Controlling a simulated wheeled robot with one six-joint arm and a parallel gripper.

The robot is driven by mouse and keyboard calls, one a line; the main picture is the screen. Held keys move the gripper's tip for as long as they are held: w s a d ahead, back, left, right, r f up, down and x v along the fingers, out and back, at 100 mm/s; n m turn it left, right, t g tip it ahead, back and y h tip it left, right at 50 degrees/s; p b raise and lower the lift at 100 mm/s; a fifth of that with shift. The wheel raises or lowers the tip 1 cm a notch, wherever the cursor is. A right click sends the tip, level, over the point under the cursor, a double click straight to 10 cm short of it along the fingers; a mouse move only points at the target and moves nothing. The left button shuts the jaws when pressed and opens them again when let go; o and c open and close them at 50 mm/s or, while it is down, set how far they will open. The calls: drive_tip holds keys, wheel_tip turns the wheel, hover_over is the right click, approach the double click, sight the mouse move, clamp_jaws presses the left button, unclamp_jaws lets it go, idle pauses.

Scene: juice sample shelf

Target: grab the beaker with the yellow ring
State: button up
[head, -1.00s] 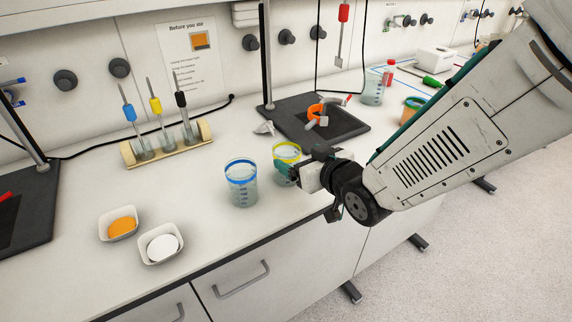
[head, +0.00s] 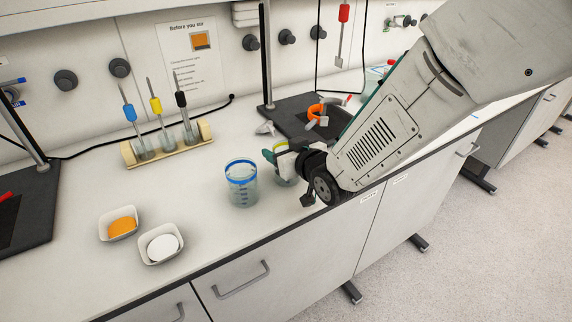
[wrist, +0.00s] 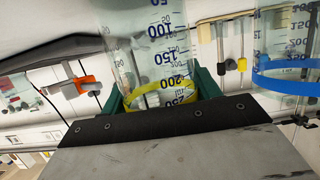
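The beaker with the yellow ring (head: 282,170) stands upright on the bench, mostly hidden behind my gripper (head: 274,157) in the head view. In the wrist view, the clear beaker (wrist: 158,50) appears upside down, with its yellow ring (wrist: 160,95) low in the picture. My gripper (wrist: 160,88) has its teal fingers on either side of this beaker. The fingers look open around it; whether either one touches the glass is hard to tell. The beaker with the blue ring (head: 241,185) stands close by on the left, apart from the gripper.
Two white dishes, one with orange contents (head: 121,224) and one with white contents (head: 161,247), sit at the front left. A wooden rack (head: 166,146) with probes stands behind. A dark stand base (head: 290,113) is at the back. The bench's front edge is near.

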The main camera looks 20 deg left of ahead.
drive_tip(key=c, duration=0.6)
drive_tip(key=shift+r, duration=0.2)
